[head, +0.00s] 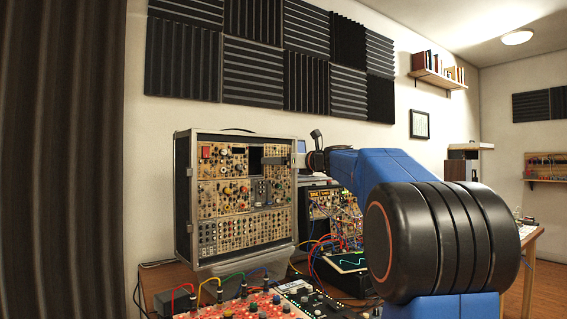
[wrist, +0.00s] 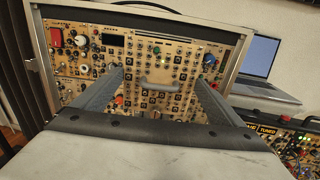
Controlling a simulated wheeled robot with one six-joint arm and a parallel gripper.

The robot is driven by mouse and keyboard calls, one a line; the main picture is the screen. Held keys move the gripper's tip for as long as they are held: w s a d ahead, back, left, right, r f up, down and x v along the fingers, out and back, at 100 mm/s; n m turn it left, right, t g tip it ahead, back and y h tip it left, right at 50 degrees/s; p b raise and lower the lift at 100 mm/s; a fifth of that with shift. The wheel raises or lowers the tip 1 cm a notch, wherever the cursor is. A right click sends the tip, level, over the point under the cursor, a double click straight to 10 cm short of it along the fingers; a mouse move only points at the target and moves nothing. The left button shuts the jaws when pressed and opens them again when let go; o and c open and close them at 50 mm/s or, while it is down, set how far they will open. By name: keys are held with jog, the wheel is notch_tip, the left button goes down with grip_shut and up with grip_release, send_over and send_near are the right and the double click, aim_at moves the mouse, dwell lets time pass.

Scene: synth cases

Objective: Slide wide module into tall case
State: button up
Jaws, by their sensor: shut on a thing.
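The tall case (head: 184,205) stands upright on the table at centre left in the head view, filled with rows of tan modules. It also fills most of the wrist view (wrist: 48,62). The wide module (wrist: 165,100) has a tan panel with black knobs and a grey handle. It lies between the two grey fingers of my gripper (wrist: 157,80), which is shut on it, at the case's front.
A laptop (wrist: 252,62) stands right of the case. A smaller rack with cables (head: 320,203) is also to the right. A red panel with patch cables (head: 232,306) lies in front of the case. Wall shelves and foam panels are well clear.

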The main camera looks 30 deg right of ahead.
jog(key=shift+r, duration=0.15)
jog(key=shift+w+a, duration=0.2)
jog(key=shift+w, duration=0.75)
jog(key=shift+w+a, duration=0.15)
jog(key=shift+w, duration=0.75)
jog(key=shift+w+a, duration=0.2)
jog(key=shift+w, duration=0.75)
jog(key=shift+w+a, duration=0.15)
jog(key=shift+w, duration=0.7)
jog(key=shift+w+a, duration=0.15)
jog(key=shift+w, duration=0.7)
jog(key=o, duration=0.9)
jog(key=s+d, duration=0.3)
jog(key=s, duration=1.4)
jog(key=shift+c, duration=0.3)
